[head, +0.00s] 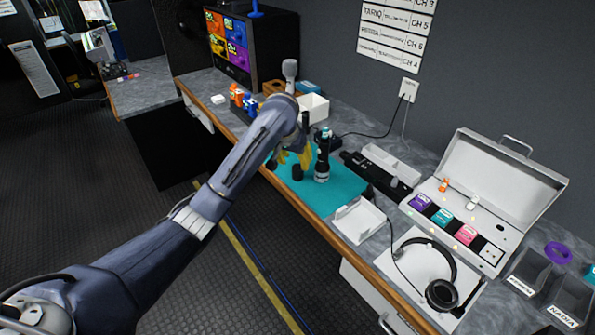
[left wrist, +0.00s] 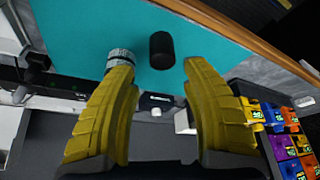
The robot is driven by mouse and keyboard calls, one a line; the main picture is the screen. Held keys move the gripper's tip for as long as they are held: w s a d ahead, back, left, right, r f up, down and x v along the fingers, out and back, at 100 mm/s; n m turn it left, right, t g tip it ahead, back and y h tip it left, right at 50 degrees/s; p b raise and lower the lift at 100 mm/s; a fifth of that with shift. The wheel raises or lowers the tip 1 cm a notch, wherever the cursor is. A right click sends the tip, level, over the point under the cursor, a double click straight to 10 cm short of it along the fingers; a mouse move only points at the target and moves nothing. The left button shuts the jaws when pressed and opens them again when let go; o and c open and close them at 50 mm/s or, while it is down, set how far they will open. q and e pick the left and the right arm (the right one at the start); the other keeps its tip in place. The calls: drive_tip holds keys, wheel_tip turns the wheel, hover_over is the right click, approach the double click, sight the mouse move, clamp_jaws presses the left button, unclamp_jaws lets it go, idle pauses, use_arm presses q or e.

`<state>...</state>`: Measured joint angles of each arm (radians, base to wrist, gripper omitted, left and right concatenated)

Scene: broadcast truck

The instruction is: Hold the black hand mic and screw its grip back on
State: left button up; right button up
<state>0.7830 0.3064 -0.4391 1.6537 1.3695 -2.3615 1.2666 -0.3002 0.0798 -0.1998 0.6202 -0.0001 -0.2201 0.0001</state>
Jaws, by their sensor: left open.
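A black hand mic (head: 322,168) seems to stand upright on the teal mat (head: 345,190), with a pale ring low on its body. A short black cylinder (head: 297,173), which looks like the loose grip, stands on the mat to its left. My left gripper (head: 294,158) is open and empty, its yellow fingers over the mat. In the left wrist view the black cylinder (left wrist: 162,50) lies beyond the gap between the fingertips (left wrist: 157,70). A grey ringed end, probably the mic's (left wrist: 120,56), shows at the left fingertip; the rest is hidden. My right gripper is out of view.
A white tray (head: 359,222) sits at the mat's right end. Headphones (head: 441,292) and an open white case (head: 470,220) are further right. Orange and blue items (head: 238,97) and a white box (head: 314,107) stand at the back left. The wooden counter edge (head: 300,208) runs along the front.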

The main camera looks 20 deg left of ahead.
sight(297, 167)
use_arm(q)
drive_tip(key=shift+w+f, duration=0.2)
drive_tip(key=shift+f, duration=0.25)
drive_tip(key=shift+x, duration=2.65)
drive_tip(key=shift+w+a, duration=0.1)
drive_tip(key=shift+r, duration=0.1)
drive_tip(key=c, duration=0.9)
